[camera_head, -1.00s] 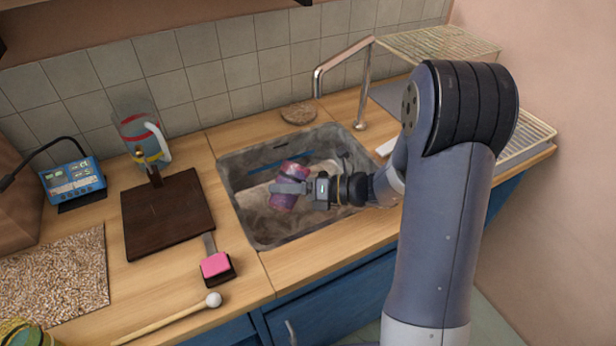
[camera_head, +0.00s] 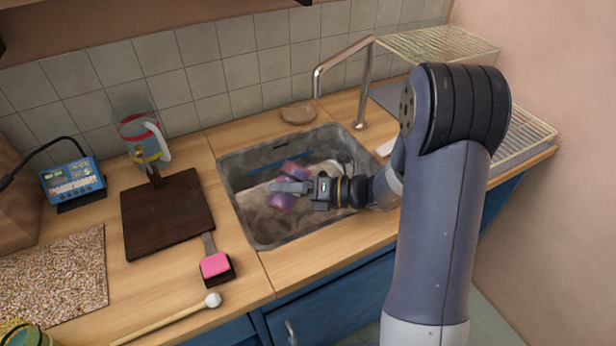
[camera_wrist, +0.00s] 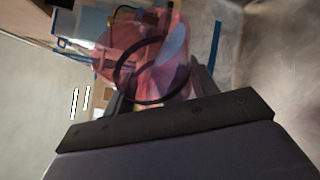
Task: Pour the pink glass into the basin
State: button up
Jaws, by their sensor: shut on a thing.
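The pink glass (camera_head: 284,201) is see-through pink-purple and tilted over the basin (camera_head: 240,197), a grey stone-like sink set in the counter. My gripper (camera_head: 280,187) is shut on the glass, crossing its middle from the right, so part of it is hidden. In the wrist view the glass (camera_wrist: 150,50) fills the upper middle between the fingers, with a dark ring showing through it. That view is rolled sideways. I cannot tell whether anything is left in the glass or flowing from it.
A faucet (camera_head: 366,85) and a round dish (camera_head: 298,113) stand behind the basin. A dark board (camera_head: 165,215), a pink-faced block (camera_head: 215,265) and a mallet (camera_head: 170,318) lie to the left. A wire rack (camera_head: 522,137) is at the right.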

aim_at(305, 174)
jog(key=shift+r+m+y, duration=0.3)
jog(key=shift+r+m, duration=0.15)
jog(key=shift+m, duration=0.25)
dwell(0.4)
jog(key=shift+w+r+m+y+p, duration=0.1)
jog(key=shift+r+m+y+p, duration=0.45)
jog(key=shift+p, duration=1.2)
jog(key=shift+w+d+r+m+p, duration=0.5)
jog(key=shift+m+p, duration=0.45)
jog(key=shift+p, duration=0.4)
jog(key=shift+w+d+r+m+t+y+p, duration=0.15)
jog(key=shift+r+m+y+p, duration=0.15)
jog(key=shift+m+p, duration=0.4)
jog(key=shift+w+a+r+m+t+y+p, duration=0.2)
jog(key=shift+m+p, duration=0.3)
jog(key=shift+p, duration=0.35)
